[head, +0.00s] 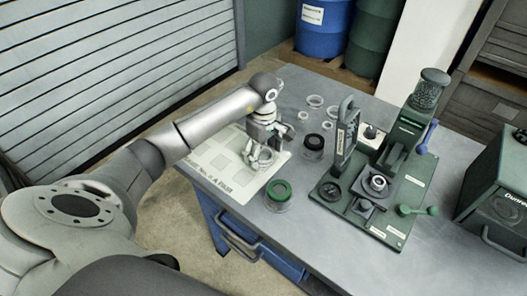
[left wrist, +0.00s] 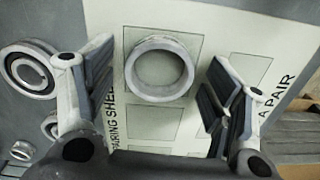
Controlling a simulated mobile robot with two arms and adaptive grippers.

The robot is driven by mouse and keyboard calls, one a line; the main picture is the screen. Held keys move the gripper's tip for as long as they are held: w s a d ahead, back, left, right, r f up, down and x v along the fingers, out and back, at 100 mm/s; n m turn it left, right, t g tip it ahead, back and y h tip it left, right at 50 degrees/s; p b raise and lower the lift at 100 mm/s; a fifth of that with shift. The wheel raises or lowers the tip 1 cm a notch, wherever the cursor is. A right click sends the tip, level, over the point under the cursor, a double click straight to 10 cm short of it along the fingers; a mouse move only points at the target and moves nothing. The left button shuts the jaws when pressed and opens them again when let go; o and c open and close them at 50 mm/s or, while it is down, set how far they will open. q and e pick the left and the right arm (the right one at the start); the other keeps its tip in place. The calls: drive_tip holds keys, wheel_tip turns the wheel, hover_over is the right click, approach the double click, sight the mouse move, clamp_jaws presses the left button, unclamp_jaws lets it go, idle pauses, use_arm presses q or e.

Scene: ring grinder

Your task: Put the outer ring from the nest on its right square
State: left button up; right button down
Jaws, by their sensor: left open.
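My left gripper (head: 264,143) is open above the white pairing sheet (head: 205,157). A pale metal ring (head: 264,157) is below it. In the left wrist view the ring (left wrist: 130,70) lies on a grey printed square of the sheet (left wrist: 220,45). The two fingers (left wrist: 160,95) stand on either side of it, with a gap on both sides. On the green grinder base, a small holder (head: 366,209) carries a dark square part, and a metal round part (head: 377,183) sits behind it; I cannot tell which is the nest. My right gripper is not in view.
A green-topped round pot (head: 278,191) and a black-topped one (head: 314,142) stand right of the sheet. Several loose rings (head: 316,101) lie behind. A ring with a dark inside (left wrist: 28,72) lies beside the sheet.

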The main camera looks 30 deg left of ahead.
use_arm(q)
drive_tip(key=shift+r, duration=0.1)
drive_tip(key=shift+r, duration=0.25)
wheel_tip(320, 180, up, 12)
drive_tip(key=b, duration=0.2)
drive_tip(key=shift+f, duration=0.15)
idle(0.4)
